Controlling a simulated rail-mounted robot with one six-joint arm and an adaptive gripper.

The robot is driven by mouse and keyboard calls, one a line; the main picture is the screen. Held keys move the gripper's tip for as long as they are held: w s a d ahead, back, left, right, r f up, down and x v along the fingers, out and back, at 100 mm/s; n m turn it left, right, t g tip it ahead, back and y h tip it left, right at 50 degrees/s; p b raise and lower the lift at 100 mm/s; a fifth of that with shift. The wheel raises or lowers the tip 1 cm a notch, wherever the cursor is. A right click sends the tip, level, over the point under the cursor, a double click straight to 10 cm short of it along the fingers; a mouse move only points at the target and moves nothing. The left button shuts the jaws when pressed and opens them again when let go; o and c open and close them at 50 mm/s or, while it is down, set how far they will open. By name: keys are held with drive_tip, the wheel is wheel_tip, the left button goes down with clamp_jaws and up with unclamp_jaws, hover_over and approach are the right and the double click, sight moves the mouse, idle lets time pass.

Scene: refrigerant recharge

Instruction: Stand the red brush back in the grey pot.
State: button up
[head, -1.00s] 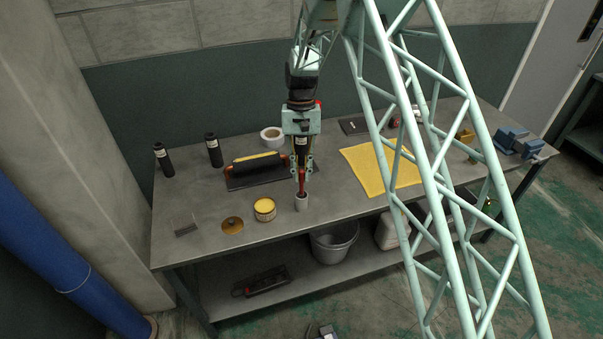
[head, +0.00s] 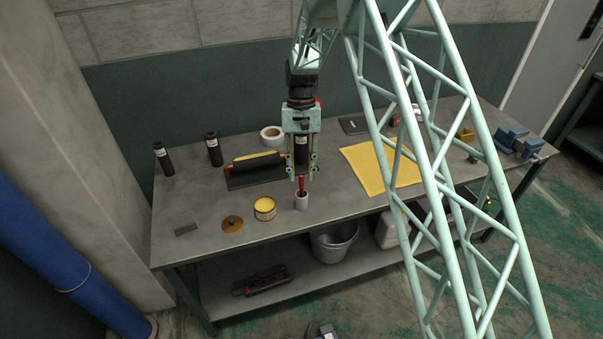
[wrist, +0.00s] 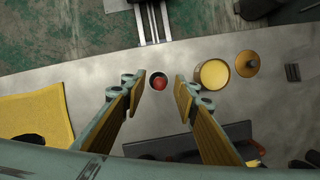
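The red brush (head: 301,186) stands upright in the small grey pot (head: 301,202) near the front edge of the bench. In the wrist view the brush (wrist: 159,83) shows end-on as a red round inside the rim of the pot (wrist: 151,74). My gripper (head: 303,177) is open above the pot, with its fingers apart on either side of the brush's top. In the wrist view the open fingers (wrist: 158,88) show clear space between them and the brush. The brush's lower end is hidden inside the pot.
A yellow-topped tin (head: 265,209) stands just left of the pot, and a brass disc (head: 232,225) lies further left. A dark tray (head: 237,181) with a roller lies behind. A yellow cloth (head: 368,171) lies to the right. Black bottles (head: 213,149) stand at the back left.

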drive_tip(key=v, duration=1.1)
drive_tip(key=shift+r, duration=0.35)
drive_tip(key=shift+w+r, duration=0.1)
idle(0.7)
drive_tip(key=s+d+r+t+b, duration=0.1)
drive_tip(key=s+d+r+b, duration=0.1)
drive_tip(key=s+d+r, duration=0.4)
drive_tip(key=s+d+r+t+b, duration=0.15)
drive_tip(key=s+r, duration=0.25)
drive_tip(key=r, duration=0.4)
drive_tip(key=s+d+r+t+b, duration=0.1)
drive_tip(key=s+d+r+b, duration=0.1)
drive_tip(key=s+d+r, duration=0.35)
drive_tip(key=s+d+r+b, duration=0.2)
drive_tip(key=s, duration=0.7)
drive_tip(key=s+d+f+t+b, duration=0.1)
drive_tip(key=s+d+f+b, duration=0.1)
drive_tip(key=s, duration=0.8)
drive_tip(key=s+d+f+t+b, duration=0.1)
drive_tip(key=s+d+f+b, duration=0.1)
drive_tip(key=s, duration=0.8)
drive_tip(key=s+d+f+t+b, duration=0.1)
drive_tip(key=s+d+f+b, duration=0.1)
drive_tip(key=s, duration=0.8)
drive_tip(key=shift+d+f+b, duration=0.3)
drive_tip(key=shift+d+b, duration=0.3)
drive_tip(key=shift+d, duration=0.15)
